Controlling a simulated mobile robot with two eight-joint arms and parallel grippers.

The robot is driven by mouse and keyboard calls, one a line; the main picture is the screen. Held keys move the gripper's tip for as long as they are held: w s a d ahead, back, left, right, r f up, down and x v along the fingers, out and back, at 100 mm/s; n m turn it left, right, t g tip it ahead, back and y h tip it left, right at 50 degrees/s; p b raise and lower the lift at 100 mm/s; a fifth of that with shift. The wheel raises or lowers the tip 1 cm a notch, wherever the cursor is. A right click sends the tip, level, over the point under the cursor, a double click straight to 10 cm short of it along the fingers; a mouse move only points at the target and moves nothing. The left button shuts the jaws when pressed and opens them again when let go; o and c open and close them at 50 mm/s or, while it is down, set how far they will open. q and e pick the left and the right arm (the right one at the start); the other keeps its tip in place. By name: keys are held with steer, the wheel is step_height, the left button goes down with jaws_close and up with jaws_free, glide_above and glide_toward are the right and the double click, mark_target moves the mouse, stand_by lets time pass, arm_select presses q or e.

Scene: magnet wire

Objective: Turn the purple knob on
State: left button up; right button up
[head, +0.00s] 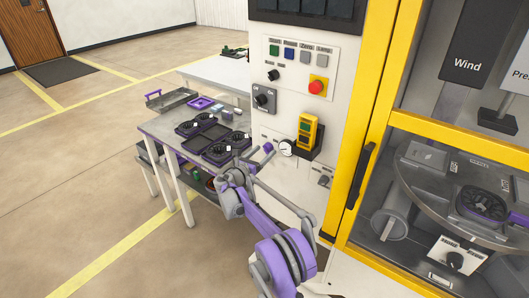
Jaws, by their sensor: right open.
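A small purple knob (268,147) appears on the lower part of the white control panel, left of a round white gauge. Its pointer and any on/off marks are too small to read. My right gripper (256,160) is in front of the panel, just below and left of the purple knob. It is open and looks empty. Whether a fingertip touches the knob cannot be told. My right arm comes up from the bottom of the view. My left gripper is not in view.
A black rotary switch (264,98) and a red button (317,87) sit higher on the panel. A yellow handheld device (307,131) juts out right of the gauge. A table (158,128) with dark trays stands left. A yellow-framed glass door (372,120) is right.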

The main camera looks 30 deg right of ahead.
steer(key=shift+w+d, duration=0.25)
steer(key=shift+d, duration=0.3)
jaws_close()
